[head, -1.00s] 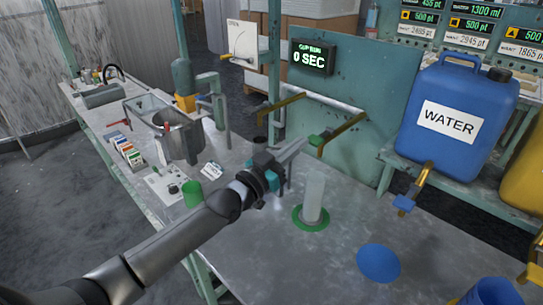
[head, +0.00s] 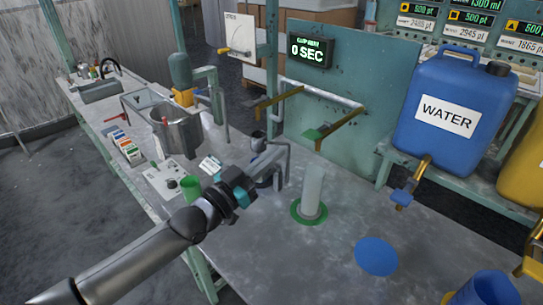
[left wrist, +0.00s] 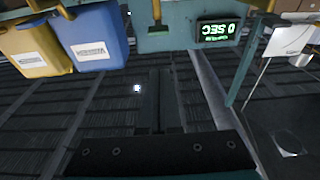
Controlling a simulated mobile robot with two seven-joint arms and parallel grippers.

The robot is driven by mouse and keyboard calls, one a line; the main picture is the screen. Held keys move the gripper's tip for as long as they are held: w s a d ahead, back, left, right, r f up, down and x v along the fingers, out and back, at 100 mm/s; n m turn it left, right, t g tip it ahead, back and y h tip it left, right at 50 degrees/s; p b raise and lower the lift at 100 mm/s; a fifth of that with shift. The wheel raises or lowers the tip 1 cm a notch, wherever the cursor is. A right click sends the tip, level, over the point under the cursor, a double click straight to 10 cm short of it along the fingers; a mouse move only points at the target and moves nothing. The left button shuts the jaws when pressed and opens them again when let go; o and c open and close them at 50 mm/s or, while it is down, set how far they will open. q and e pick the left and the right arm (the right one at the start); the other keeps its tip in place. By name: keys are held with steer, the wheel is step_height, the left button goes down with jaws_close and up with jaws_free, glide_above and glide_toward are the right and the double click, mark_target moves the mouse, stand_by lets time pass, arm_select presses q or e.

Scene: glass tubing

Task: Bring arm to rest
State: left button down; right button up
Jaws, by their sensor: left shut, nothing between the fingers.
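My left gripper (head: 270,165) is above the grey workbench (head: 330,240), to the left of the glass tube. Its fingers are together and empty. In the left wrist view the closed fingers (left wrist: 158,100) point toward a dark ribbed surface. The upright pale glass tube (head: 312,188) stands on a green ring (head: 309,212) on the bench, apart from the gripper. My right gripper does not show in either view.
A blue water container (head: 455,115) with a tap stands on a shelf at right. A blue disc (head: 376,256) lies on the bench, and a blue cup (head: 487,292) is at the front right. Brass brackets (head: 340,127) stick out behind.

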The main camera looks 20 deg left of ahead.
arm_select(q)
steer(key=shift+f, duration=0.1)
steer(key=s+d+f+g+y, duration=0.1)
steer(key=s+d+f+g, duration=0.35)
steer(key=f, duration=0.25)
steer(key=s+d+f+g+y, duration=0.2)
steer(key=s+d+f+g, duration=0.1)
steer(key=s+f, duration=0.3)
steer(key=s+a+f+n+g+y, duration=0.1)
steer(key=s+f+g+y, duration=0.2)
steer(key=s, duration=0.5)
steer(key=s+a+f+n+g+y, duration=0.1)
steer(key=s+a+f+g, duration=0.15)
steer(key=s+g, duration=0.4)
steer(key=s+d+f+b, duration=0.1)
steer(key=s+f, duration=0.1)
steer(key=f, duration=1.1)
steer(key=s+f+b, duration=0.2)
steer(key=f, duration=1.1)
steer(key=s+a+f+g+b, duration=0.1)
steer(key=s+a+f+b, duration=0.1)
steer(key=s+f, duration=1.3)
steer(key=shift+a+f, duration=0.25)
steer(key=shift+a, duration=0.1)
